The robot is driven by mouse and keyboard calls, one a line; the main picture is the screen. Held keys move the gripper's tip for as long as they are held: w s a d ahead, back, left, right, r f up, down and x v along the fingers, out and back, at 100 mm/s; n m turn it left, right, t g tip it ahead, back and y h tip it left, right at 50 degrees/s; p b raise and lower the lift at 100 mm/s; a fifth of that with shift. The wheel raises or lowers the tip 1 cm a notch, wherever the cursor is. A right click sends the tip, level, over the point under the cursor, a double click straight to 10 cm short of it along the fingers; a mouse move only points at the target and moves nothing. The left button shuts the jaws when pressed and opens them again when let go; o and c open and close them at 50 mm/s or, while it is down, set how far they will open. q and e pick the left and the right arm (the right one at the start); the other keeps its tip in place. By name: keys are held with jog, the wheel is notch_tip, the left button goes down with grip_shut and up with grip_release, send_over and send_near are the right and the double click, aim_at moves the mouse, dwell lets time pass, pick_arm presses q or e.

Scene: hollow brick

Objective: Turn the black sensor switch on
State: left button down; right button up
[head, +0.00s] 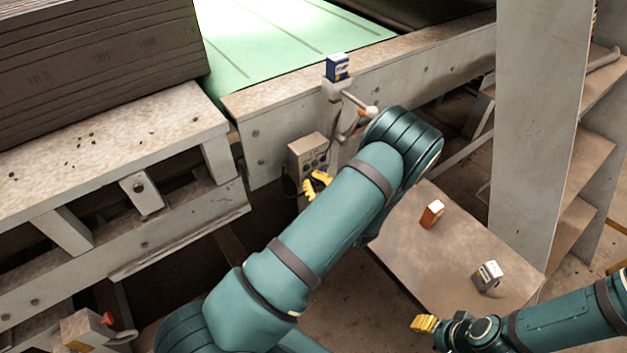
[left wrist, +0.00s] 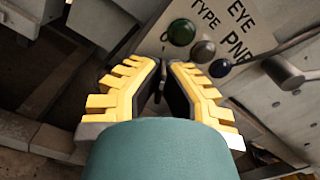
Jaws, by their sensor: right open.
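A grey control box (head: 309,152) with small round controls is fixed to the conveyor's side. I cannot tell which is the black sensor switch. My left gripper (head: 318,184) is just below the box; its yellow fingers (left wrist: 163,72) are close together at the tips, with a narrow gap and no object clearly held. My right gripper (head: 424,323) is open, low at right, away from the box.
A blue sensor (head: 337,68) sits on a bracket above the box, with a rod beside it. An orange block (head: 432,214) and a grey block (head: 487,275) lie on a low brown table (head: 400,245). A grey post (head: 540,120) stands at right.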

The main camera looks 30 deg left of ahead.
pick_arm(q)
jog(key=shift+r+m+p, duration=0.1)
jog(key=shift+m+p, duration=0.4)
jog(key=shift+m, duration=0.5)
jog(key=m+p, duration=0.1)
jog(key=m, duration=0.3)
jog(key=shift+p, duration=0.4)
jog(key=m+p, duration=0.2)
jog(key=m, duration=0.3)
jog(key=shift+w+a+m, duration=0.1)
jog(key=shift+m, duration=0.3)
